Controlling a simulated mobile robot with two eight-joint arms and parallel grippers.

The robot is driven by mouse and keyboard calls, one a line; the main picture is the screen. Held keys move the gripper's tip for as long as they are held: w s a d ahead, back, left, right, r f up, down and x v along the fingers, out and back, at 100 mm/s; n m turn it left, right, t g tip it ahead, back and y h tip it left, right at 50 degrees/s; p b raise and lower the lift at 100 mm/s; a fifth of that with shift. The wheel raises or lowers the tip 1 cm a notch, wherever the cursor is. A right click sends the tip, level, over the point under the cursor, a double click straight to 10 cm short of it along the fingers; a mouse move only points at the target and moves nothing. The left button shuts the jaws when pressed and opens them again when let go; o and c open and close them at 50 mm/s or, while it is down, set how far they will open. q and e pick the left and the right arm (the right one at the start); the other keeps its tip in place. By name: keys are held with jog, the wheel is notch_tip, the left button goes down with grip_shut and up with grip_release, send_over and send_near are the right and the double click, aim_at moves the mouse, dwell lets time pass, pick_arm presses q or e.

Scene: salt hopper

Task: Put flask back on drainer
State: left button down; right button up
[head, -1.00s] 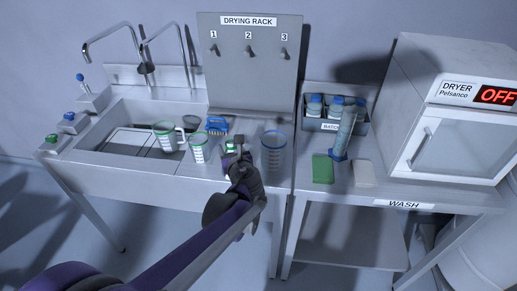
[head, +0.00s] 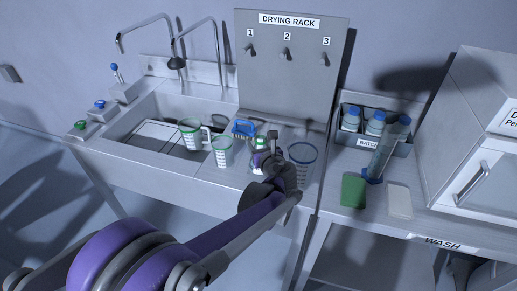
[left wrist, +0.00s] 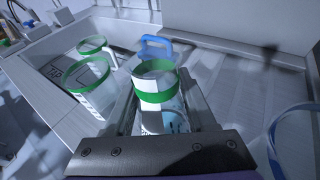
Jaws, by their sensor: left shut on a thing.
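The flask (left wrist: 158,82), a clear vessel with a green band and printed marks, stands between the jaws of my left gripper (left wrist: 165,108) in the left wrist view. The gripper is shut on it. In the head view the flask (head: 261,144) shows partly behind my left gripper (head: 268,160), at the counter right of the sink. The drainer (left wrist: 228,70) is the grooved metal surface beside and behind the flask in the left wrist view. I cannot tell whether the flask's base touches the surface. My right gripper is not in view.
Green-rimmed vessels (head: 190,135) (head: 223,152) stand left of the flask, and a blue-rimmed beaker (head: 302,165) stands right. The drying rack (head: 290,65) rises at the back. A green sponge (head: 353,190) lies on the wash table.

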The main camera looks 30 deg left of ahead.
pick_arm(q)
jog(key=shift+f, duration=0.9)
jog(key=shift+f, duration=0.2)
jog(key=shift+c, duration=1.1)
grip_release()
jog(key=shift+r, duration=0.15)
